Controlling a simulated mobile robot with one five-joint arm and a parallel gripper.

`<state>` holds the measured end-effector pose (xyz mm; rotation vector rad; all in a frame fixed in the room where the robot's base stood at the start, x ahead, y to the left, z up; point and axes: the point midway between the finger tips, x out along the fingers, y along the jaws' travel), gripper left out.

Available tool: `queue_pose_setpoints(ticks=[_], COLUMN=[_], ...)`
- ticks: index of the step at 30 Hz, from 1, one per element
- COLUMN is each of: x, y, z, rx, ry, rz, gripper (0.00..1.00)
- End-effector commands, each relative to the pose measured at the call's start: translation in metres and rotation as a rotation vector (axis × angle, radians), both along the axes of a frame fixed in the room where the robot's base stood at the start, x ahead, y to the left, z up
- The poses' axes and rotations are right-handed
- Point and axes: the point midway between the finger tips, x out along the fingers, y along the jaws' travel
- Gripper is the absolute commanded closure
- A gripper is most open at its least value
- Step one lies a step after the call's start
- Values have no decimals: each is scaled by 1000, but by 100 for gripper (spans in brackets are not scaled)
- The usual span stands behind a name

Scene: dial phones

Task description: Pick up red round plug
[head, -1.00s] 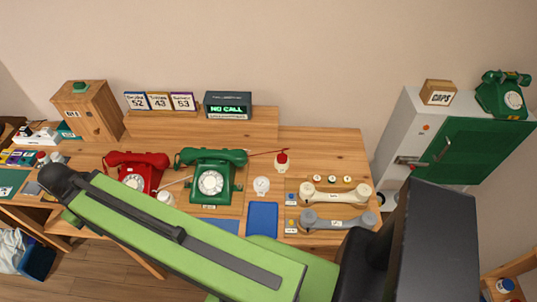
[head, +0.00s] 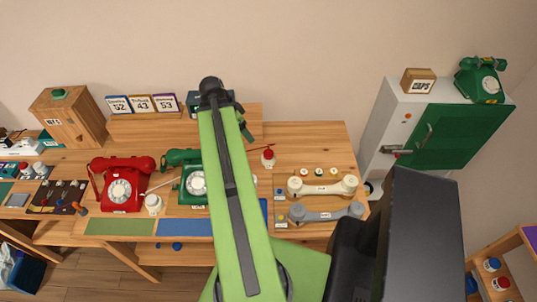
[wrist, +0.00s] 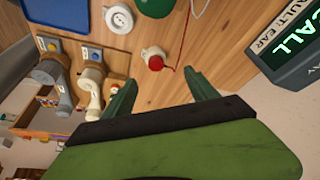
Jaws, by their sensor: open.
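The red round plug (head: 268,155) is on the wooden desk, joined to a thin red cord and close to a white round part. It also shows in the wrist view (wrist: 155,63), ahead of my gripper, with a white part beside it. The plug lies beyond the fingertips and is not touched. In the head view my green arm reaches up over the desk and hides part of the green phone (head: 192,185).
A red phone (head: 121,188) stands left of the green phone. Cream (head: 322,188) and grey (head: 318,214) handsets lie right of the plug. The NO CALL display (wrist: 290,48) stands close to the right finger. Bare desk surrounds the plug's right side.

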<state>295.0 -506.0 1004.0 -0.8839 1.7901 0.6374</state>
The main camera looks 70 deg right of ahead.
Motion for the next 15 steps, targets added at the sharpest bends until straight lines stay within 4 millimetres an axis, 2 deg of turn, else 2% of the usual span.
queue_pose_setpoints(ticks=[1,3,10,15], x=[-16,-28,-32,-38], y=[-9,-15,-18,-25], z=[1,2,-6,-38], rx=[-15,-30,-34,-33], ry=[-3,-5,-7,-7], rz=[-59,-106,-120,-119], gripper=[33,33,33,33])
